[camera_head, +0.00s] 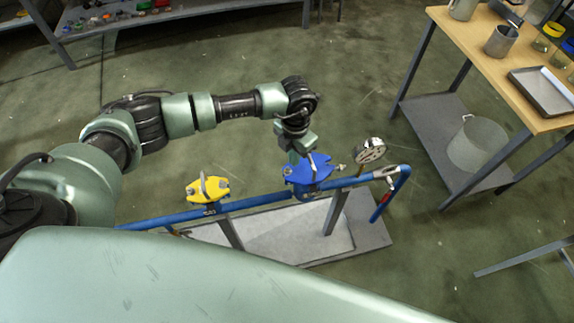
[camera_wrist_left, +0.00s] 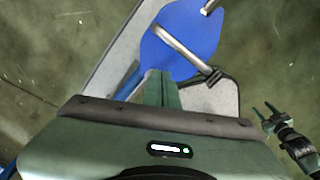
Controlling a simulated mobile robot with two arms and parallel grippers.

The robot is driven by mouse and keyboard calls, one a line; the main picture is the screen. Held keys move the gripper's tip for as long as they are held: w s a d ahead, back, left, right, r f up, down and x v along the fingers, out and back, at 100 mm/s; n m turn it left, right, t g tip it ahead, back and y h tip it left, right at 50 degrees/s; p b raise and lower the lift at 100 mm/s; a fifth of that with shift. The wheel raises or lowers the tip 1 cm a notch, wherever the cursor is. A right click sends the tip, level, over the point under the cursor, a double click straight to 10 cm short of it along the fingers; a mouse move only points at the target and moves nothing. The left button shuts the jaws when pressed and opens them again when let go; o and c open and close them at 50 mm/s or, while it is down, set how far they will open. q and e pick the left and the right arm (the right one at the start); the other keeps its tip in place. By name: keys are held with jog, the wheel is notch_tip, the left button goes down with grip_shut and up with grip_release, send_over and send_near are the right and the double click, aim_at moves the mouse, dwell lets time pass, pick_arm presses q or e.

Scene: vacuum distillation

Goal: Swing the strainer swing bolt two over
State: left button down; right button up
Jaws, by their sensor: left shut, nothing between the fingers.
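The strainer is a blue lidded body (camera_head: 308,172) on the blue pipe in the head view. Its blue lid (camera_wrist_left: 183,30) fills the top middle of the left wrist view. A grey metal swing bolt (camera_wrist_left: 182,48) lies slantwise across the lid's near part, and a second metal rod (camera_wrist_left: 210,6) shows at the top edge. I cannot tell which is bolt two. My left gripper (camera_head: 297,156) is at the lid's near-left side, its fingers (camera_wrist_left: 160,78) together and empty, over the lid's edge. My right gripper (camera_wrist_left: 266,112) shows at the right edge of the wrist view, its fingers apart.
A yellow fitting (camera_head: 207,189) sits on the same blue pipe (camera_head: 257,201) to the left. A round gauge (camera_head: 370,151) and a red-handled valve (camera_head: 381,206) are to the right. A wooden-topped bench (camera_head: 480,60) stands at upper right. Open floor lies behind the pipe.

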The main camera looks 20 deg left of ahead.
aim_at(291, 171)
pick_arm(q)
notch_tip(291, 171, up, 6)
jog(key=p, duration=0.3)
jog(key=shift+s+a+p, duration=0.2)
jog(key=shift+a+p, duration=0.1)
jog(key=shift+p, duration=0.05)
jog(key=c, duration=2.1)
grip_release()
jog(key=shift+c, duration=0.2)
